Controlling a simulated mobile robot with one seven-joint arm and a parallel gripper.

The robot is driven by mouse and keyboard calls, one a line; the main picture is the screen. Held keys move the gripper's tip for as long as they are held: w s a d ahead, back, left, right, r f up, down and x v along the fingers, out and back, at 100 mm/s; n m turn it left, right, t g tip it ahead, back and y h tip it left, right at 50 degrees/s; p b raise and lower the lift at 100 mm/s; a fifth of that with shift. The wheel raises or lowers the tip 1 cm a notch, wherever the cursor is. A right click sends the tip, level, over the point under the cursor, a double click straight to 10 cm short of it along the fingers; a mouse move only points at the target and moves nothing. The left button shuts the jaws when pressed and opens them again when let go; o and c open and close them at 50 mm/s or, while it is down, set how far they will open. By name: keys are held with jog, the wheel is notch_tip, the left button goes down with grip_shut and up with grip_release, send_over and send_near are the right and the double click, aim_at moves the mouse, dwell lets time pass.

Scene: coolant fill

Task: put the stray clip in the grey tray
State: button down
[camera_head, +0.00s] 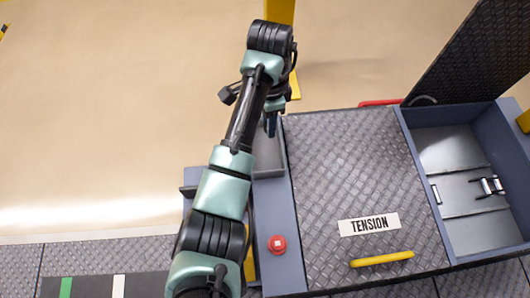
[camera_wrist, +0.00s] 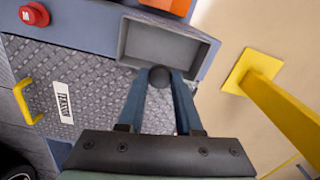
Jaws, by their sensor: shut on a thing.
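My gripper (camera_head: 270,127) is at the grey tray (camera_head: 269,160), over its far end in the head view. In the wrist view, the two blue fingers (camera_wrist: 160,80) are shut on a dark, round-looking thing, which I take to be the stray clip (camera_wrist: 160,75). Its full shape is hidden by the fingers. The grey tray (camera_wrist: 165,44) lies just beyond the fingertips in the wrist view, and its visible floor looks empty. I cannot tell how high the clip is above the tray.
A red button (camera_head: 277,244) sits on the blue-grey ledge near the tray. A tread-plate cover (camera_head: 350,180) with a yellow handle (camera_head: 382,259) lies to the right. Beyond it is an open compartment (camera_head: 455,155) with its lid raised. A yellow post (camera_wrist: 280,105) stands near the tray.

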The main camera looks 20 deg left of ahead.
jog(key=shift+a+f, duration=0.3)
jog(key=shift+m, duration=0.3)
notch_tip(320, 180, down, 10)
jog(key=b, duration=0.6)
jog(key=shift+a+b, duration=0.1)
jog(key=shift+b, duration=0.3)
jog(key=shift+r, duration=0.15)
jog(key=c, duration=0.6)
grip_release()
notch_tip(320, 180, up, 12)
jog(key=p, duration=0.8)
jog(key=shift+r, duration=0.1)
